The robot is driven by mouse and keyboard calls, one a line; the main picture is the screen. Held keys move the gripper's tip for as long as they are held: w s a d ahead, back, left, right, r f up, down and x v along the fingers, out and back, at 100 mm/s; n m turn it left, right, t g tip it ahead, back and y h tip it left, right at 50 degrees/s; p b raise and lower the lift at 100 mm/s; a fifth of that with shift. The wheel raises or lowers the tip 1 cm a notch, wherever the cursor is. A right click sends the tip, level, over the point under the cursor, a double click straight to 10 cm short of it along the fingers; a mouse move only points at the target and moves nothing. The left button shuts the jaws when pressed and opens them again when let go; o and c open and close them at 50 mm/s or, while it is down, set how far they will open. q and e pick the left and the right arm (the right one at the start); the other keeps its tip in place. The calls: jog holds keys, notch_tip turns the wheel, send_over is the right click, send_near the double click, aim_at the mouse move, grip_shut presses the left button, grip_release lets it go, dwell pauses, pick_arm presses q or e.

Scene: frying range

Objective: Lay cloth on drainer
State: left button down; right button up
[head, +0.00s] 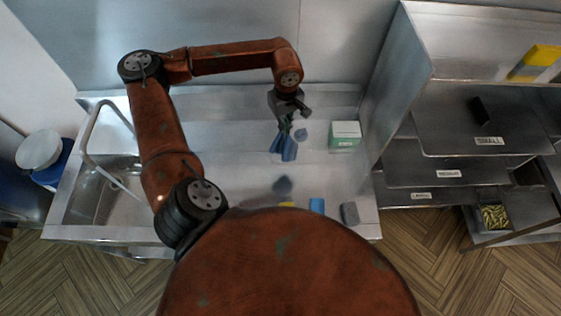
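My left gripper (286,122) reaches down over the steel counter, right of the sink. Its fingers are at the upper end of a blue cloth (284,148), which hangs from them in folds and appears pinched between them. The steel drainer surface (235,180) lies beside the sink (105,190), below and around the cloth. I cannot tell whether the cloth's lower end touches it. My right gripper is not in view.
A green and white box (345,135) stands right of the cloth. A blue block (317,206) and a grey block (350,213) lie near the front edge, with a yellow item (287,205) partly hidden. A curved tap (90,135) rises at the sink. Steel shelves (480,120) stand right.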

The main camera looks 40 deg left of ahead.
pick_arm(q)
notch_tip(320, 180, down, 8)
jog(key=a+n+b, duration=0.1)
jog(key=b, duration=0.2)
jog(key=shift+a+n, duration=0.3)
jog(key=shift+a, duration=0.05)
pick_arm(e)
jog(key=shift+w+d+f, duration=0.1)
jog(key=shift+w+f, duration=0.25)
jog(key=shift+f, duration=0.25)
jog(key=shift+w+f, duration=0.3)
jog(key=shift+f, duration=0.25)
pick_arm(q)
jog(key=shift+r, duration=0.1)
jog(key=w+a+f+n, duration=0.1)
jog(key=w+a+n, duration=0.8)
jog(key=w, duration=0.1)
jog(key=s+d+f, duration=0.4)
jog(key=s+f, duration=0.1)
jog(key=s+d+f, duration=0.5)
jog(key=s+f, duration=0.1)
jog(key=s+d+f, duration=0.5)
jog(key=f, duration=0.1)
jog(key=shift+s+d, duration=0.25)
jog(key=shift+s, duration=0.05)
